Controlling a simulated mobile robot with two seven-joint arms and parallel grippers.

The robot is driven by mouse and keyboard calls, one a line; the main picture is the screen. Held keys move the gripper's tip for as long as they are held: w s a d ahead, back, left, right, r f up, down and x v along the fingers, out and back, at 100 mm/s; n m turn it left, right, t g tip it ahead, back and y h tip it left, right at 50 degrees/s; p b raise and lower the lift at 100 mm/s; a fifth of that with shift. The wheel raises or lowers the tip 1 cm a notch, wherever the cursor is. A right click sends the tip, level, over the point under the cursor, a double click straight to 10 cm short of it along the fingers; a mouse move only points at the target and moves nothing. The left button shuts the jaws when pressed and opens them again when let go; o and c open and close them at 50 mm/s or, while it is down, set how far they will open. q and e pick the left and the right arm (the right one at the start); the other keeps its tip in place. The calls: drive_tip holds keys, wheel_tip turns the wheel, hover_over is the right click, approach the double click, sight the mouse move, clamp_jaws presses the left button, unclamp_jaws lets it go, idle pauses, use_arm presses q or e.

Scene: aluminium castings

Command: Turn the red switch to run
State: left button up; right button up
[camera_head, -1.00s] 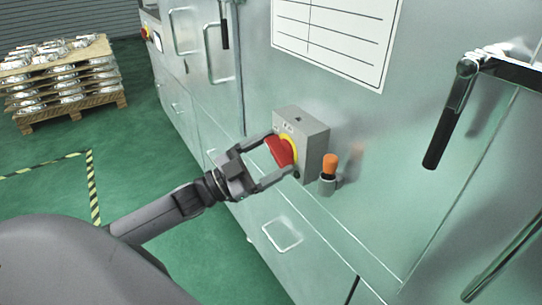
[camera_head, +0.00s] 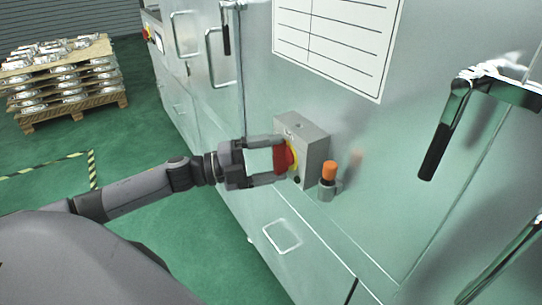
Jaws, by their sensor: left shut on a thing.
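The red switch (camera_head: 281,158) is a red handle on a yellow disc (camera_head: 292,153), mounted on a grey box (camera_head: 314,152) on the machine's metal front. My left gripper (camera_head: 279,161) comes in from the left and is shut on the red switch, one finger above it and one below. The fingers hide part of the handle. The markings on the box are too small to read. My right gripper is not in view.
An orange-capped knob (camera_head: 329,171) sticks out just right of the box. A black door handle (camera_head: 446,125) is at the right. A white chart (camera_head: 337,40) is above. A pallet of castings (camera_head: 66,84) stands back left on the green floor.

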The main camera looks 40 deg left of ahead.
use_arm(q)
drive_tip(key=shift+m, duration=1)
drive_tip(key=shift+g+y, duration=0.3)
drive_tip(key=o, duration=0.9)
drive_tip(key=shift+o, duration=0.2)
drive_tip(key=shift+s, duration=0.1)
drive_tip(key=v, duration=0.7)
